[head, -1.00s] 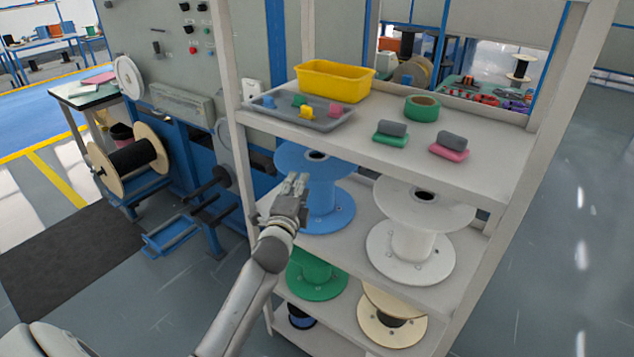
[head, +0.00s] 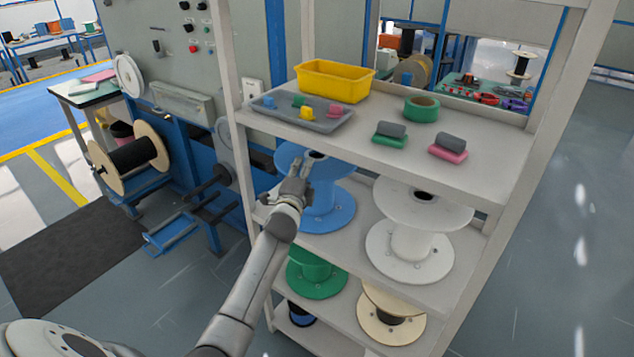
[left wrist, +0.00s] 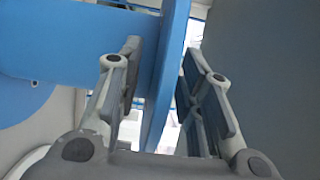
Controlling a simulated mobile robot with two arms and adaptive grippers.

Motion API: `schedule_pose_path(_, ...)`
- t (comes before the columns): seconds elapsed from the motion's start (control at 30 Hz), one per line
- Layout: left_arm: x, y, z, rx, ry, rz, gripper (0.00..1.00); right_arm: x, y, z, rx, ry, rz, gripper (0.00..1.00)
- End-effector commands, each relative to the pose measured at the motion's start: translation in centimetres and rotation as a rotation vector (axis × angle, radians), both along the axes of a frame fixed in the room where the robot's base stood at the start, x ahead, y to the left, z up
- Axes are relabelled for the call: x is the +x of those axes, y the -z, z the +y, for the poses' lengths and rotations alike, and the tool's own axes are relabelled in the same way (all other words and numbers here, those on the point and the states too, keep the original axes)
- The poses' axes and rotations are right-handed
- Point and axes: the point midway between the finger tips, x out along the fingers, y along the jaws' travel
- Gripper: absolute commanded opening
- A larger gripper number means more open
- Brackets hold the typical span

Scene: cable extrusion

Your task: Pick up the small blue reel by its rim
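The blue reel (head: 325,212) stands upright on the middle shelf, at its left end. My left gripper (head: 299,172) is at the near left side of its upper flange and hides part of the rim. In the left wrist view the blue flange (left wrist: 172,60) runs edge-on between the two fingers of the left gripper (left wrist: 160,58). The fingers are apart, with a gap visible on the left side of the flange; the right finger is close to it. I cannot tell whether that finger touches. My right gripper is not in view.
A white reel (head: 412,245) stands to the right on the same shelf. The top shelf (head: 465,120) is close above and carries a yellow bin (head: 335,82) and a grey tray (head: 285,116). A green reel (head: 316,282) stands below. A rack post (head: 238,160) is left of the gripper.

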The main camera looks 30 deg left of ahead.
Motion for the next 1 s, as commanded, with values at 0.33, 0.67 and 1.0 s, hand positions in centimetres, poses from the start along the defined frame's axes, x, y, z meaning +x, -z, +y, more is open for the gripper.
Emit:
schedule_pose_path(0.33, -0.01, 0.04, 0.01, 0.000, 0.000, 0.001, 0.15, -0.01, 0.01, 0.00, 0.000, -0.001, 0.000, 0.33)
schedule_pose_path(0.67, -0.03, 0.06, 0.01, 0.000, 0.000, 0.001, 0.00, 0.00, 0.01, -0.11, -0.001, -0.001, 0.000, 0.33)
schedule_pose_path(1.0, 0.03, -0.29, 0.01, 0.001, 0.001, -0.006, 0.00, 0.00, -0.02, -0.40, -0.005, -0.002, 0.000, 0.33)
